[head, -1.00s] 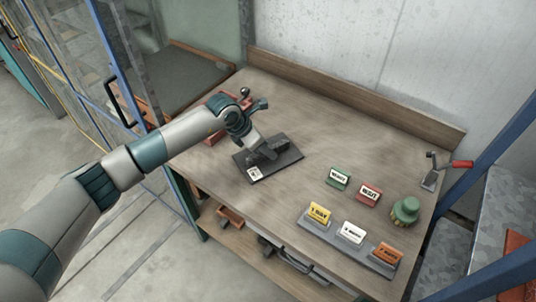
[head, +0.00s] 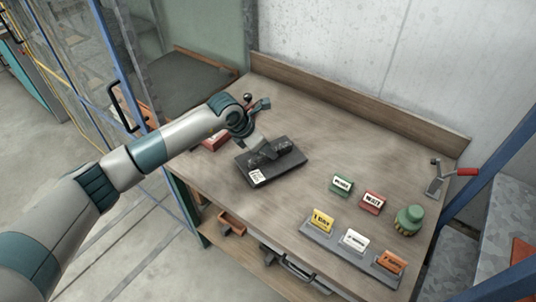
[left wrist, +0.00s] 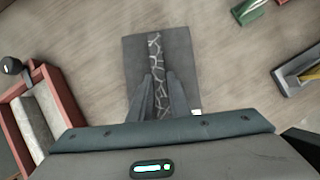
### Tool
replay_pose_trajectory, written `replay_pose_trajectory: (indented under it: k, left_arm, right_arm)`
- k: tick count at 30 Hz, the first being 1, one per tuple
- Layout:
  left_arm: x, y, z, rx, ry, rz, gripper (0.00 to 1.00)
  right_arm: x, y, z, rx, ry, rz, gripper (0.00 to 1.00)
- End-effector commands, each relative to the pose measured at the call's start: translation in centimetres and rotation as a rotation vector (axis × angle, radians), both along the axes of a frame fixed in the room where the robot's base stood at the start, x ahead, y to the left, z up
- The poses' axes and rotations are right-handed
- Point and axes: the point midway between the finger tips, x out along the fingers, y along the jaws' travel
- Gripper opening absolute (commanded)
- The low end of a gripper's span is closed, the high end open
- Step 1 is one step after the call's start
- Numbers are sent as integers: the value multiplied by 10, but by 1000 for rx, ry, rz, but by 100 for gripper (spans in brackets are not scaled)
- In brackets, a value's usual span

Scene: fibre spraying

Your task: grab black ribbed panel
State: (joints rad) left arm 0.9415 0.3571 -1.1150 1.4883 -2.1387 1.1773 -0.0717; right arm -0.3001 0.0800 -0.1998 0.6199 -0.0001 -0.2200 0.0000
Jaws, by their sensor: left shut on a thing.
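The black panel (head: 285,168) lies over the wooden workbench, with a white label at its front left corner. In the left wrist view the panel (left wrist: 179,57) shows a strip with a pale branching pattern along its middle. My left gripper (head: 268,150) is over the panel. In the left wrist view its two fingers (left wrist: 161,95) lie on either side of the middle strip, shut on the panel. I cannot tell whether the panel touches the bench. My right gripper is not in view.
A tray (head: 330,245) holds yellow, white and orange signs at the front right. Green (head: 341,184) and red (head: 372,202) signs and a green domed object (head: 408,219) stand near it. A red-sided box (left wrist: 45,112) is left of the panel. The bench middle is clear.

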Motion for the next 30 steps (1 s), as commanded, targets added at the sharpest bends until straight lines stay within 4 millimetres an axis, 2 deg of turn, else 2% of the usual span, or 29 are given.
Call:
replay_pose_trajectory:
  k: [5, 18, 24, 30]
  left_arm:
    - [2, -1, 25, -5, -10, -2, 0]
    - [-35, -71, 69, -5, -7, -5, 0]
    - [-47, -93, 85, -4, -6, -3, 0]
    - [-53, -103, 94, -3, -4, -1, 0]
  right_arm:
    - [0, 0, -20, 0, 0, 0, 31]
    - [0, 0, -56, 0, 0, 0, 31]
    - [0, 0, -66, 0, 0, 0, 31]
    - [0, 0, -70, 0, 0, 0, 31]
